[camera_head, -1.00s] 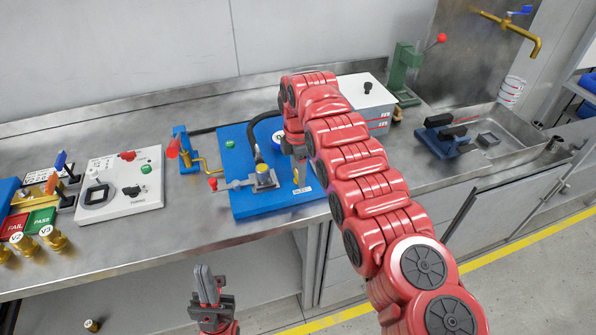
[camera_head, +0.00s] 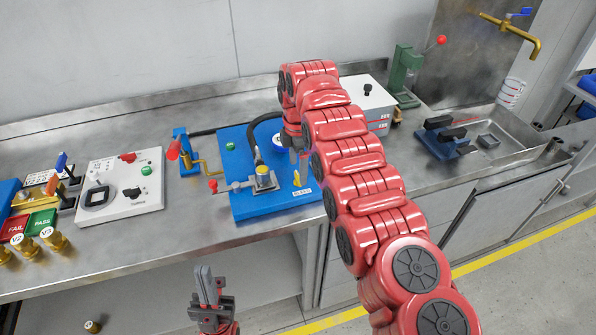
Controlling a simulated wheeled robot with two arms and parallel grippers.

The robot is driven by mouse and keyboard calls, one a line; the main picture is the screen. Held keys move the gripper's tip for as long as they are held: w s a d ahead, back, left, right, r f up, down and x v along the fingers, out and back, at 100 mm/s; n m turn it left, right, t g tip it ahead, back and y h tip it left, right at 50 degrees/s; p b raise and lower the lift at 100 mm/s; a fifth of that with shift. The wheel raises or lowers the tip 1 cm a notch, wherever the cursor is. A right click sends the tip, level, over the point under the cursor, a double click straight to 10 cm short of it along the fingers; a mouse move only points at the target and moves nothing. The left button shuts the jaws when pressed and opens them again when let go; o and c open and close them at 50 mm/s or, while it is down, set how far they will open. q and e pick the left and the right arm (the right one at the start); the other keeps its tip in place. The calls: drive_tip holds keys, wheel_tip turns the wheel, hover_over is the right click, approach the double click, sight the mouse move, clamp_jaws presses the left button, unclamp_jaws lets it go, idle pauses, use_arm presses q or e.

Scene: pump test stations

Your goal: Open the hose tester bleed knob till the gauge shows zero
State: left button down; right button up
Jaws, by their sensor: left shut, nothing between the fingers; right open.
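The hose tester is a blue board (camera_head: 245,200) on the steel bench, with a black hose (camera_head: 252,140) and a metal clamp block (camera_head: 264,181). Its small yellow bleed knob (camera_head: 297,179) stands above a white label at the board's right side. The round gauge (camera_head: 277,142) is partly hidden by my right arm, and its reading cannot be made out. My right gripper (camera_head: 293,155) points down over the board, just behind and above the knob and apart from it; it is open, its fingers small and partly hidden. My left gripper (camera_head: 206,285) is shut and empty, in front of the bench.
A red-handled blue pump (camera_head: 187,150) stands left of the board. A white control panel (camera_head: 120,188) and brass fittings (camera_head: 55,240) lie further left. A grey box (camera_head: 368,105) is behind my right arm, with a green press (camera_head: 405,75) and a sink (camera_head: 500,150) to the right.

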sight(298, 176)
wheel_tip(298, 176, up, 14)
drive_tip(key=p, duration=1.3)
drive_tip(key=shift+r+p, duration=0.2)
drive_tip(key=shift+p, duration=0.1)
drive_tip(key=shift+f, duration=0.1)
